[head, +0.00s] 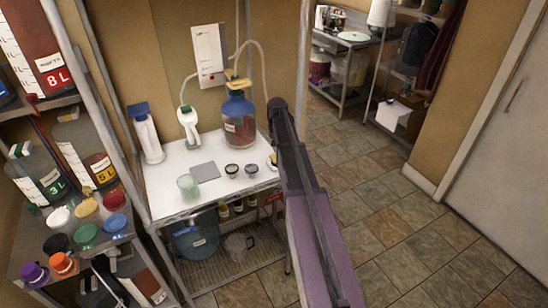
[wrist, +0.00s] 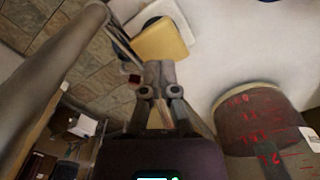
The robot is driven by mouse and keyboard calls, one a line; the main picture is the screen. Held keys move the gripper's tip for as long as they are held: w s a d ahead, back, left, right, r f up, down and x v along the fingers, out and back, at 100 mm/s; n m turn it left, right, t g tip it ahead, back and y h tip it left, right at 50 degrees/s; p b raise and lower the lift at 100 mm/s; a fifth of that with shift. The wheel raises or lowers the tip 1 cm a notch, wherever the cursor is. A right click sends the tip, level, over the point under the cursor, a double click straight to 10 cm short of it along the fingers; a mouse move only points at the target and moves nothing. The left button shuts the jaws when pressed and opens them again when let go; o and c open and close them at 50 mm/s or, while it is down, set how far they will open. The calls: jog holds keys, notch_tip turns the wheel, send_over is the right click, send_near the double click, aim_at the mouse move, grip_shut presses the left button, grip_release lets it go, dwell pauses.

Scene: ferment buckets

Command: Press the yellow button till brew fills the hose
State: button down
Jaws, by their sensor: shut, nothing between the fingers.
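My gripper (wrist: 158,70) is shut and empty in the wrist view, its tips close to a yellow block (wrist: 160,42) beside a white part. I cannot tell whether they touch. In the head view, a small yellow piece (head: 272,163) shows at the table's right edge, partly behind my arm, which hides the gripper there. A blue-shouldered jug of reddish-brown brew (head: 238,125) has a yellow piece (head: 238,84) on top. A pale hose (head: 264,62) arches from the top and down behind my arm; no brew colour shows in it. The wrist view shows a red-marked vessel (wrist: 258,115).
The white table (head: 170,180) also holds a green-and-white device (head: 188,120), a white cylinder (head: 146,135), a grey plate (head: 205,172), a greenish cup (head: 187,186) and two small dark-rimmed cups (head: 232,170). A shelf with colourful lids (head: 85,233) stands left. The tiled floor (head: 420,240) is clear at right.

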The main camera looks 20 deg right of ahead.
jog(key=shift+r, duration=0.15)
jog(key=shift+r+p, duration=2.4)
jog(key=shift+p, duration=0.1)
jog(key=shift+s+a+f, duration=0.1)
jog(key=shift+s+a, duration=0.15)
jog(key=shift+a, duration=0.05)
jog(key=s+a+f+n+b, duration=0.3)
jog(key=s+a+n, duration=0.2)
jog(key=s+a, duration=1.8)
jog(key=shift+s+a+n, duration=0.2)
jog(key=shift+s+n, duration=0.1)
jog(key=shift+s, duration=0.9)
